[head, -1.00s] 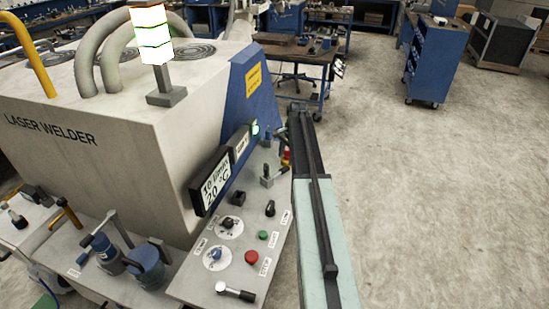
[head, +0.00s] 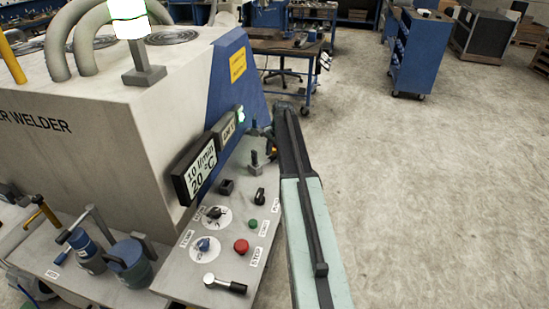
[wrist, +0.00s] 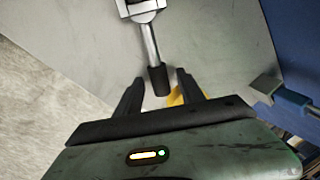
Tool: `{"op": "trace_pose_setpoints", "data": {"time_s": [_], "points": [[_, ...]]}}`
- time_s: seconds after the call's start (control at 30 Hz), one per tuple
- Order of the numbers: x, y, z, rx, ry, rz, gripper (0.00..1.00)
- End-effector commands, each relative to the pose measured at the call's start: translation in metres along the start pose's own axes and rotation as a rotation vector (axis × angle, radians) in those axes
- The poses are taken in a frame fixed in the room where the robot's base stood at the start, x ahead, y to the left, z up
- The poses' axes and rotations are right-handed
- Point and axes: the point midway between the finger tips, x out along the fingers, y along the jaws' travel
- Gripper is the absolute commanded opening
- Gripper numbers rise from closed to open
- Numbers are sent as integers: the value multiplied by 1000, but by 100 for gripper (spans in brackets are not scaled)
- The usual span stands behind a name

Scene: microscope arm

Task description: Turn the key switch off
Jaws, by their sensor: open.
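My gripper (wrist: 160,78) is open in the wrist view. A silver lever with a black grip (wrist: 157,80) comes down from a metal block at the top, its end lying between the fingers in the picture; I cannot tell whether they touch. In the head view my arm runs along the right of the control panel (head: 188,282), and its fingers cannot be made out. The panel has a black switch (head: 259,196), possibly the key switch, a green button (head: 252,224), a red button (head: 241,246) and two dials.
The laser welder (head: 130,130) stands behind the panel with a display (head: 194,171). A silver lever with a black handle (head: 224,284) is at the panel front. A blue valve-like part (wrist: 290,97) is right in the wrist view. Open floor lies to the right.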

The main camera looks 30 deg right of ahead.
Motion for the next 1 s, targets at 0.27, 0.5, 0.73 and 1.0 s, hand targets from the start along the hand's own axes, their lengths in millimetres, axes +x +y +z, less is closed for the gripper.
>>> {"op": "trace_pose_setpoints", "data": {"time_s": [0.27, 0.5, 0.73, 1.0], "points": [[-1, -1, 1, -1, 0, 0, 0], [-1, -1, 1, -2, 0, -1, 0], [0, -1, 1, -2, 0, -1, 0], [0, -2, 2, -2, 0, -2, 0]]}}
